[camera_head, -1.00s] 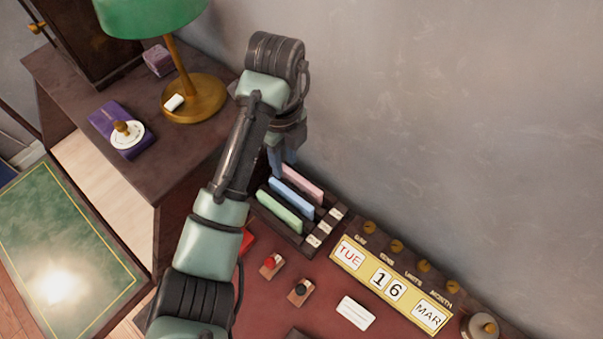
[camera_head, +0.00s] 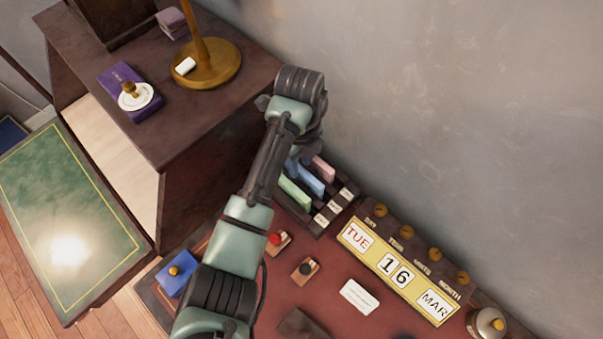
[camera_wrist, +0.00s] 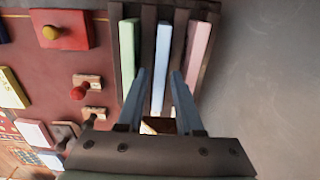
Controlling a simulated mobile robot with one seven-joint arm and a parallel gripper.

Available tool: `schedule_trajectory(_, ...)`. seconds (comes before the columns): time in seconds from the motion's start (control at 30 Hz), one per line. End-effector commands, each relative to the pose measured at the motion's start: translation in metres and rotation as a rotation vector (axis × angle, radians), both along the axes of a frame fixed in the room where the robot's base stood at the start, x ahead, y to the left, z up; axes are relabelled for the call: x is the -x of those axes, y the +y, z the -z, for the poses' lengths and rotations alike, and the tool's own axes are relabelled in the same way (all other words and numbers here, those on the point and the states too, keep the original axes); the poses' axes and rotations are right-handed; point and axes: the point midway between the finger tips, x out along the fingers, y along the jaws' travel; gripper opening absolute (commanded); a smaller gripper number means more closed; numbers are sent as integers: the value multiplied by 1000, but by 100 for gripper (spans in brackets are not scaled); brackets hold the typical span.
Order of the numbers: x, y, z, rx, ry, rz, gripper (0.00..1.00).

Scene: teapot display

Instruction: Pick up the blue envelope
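The blue envelope (camera_head: 309,180) stands in the middle slot of a dark rack (camera_head: 328,217), between a green envelope (camera_head: 294,192) and a pink envelope (camera_head: 322,168). In the wrist view the blue envelope (camera_wrist: 163,62) runs away from me, with the green one (camera_wrist: 128,60) on its left and the pink one (camera_wrist: 197,55) on its right. My gripper (camera_wrist: 159,76) is open, its two blue fingers on either side of the blue envelope's line with gaps showing. Whether they are level with it in height I cannot tell. In the head view my arm hides most of the gripper.
A yellow calendar block (camera_head: 397,268) with knobs stands right of the rack along the wall. Small stamps (camera_head: 305,269) and a white card (camera_head: 359,296) lie on the red desk top. A dark cabinet with a lamp (camera_head: 207,68) rises at the left.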

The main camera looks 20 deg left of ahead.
Motion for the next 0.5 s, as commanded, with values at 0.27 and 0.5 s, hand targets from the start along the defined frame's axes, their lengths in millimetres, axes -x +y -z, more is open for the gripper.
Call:
schedule_trajectory(0.27, 0, 0, 14, -1, 0, 1, 35)
schedule_trajectory(0.5, 0, 0, 14, -1, 0, 0, 10)
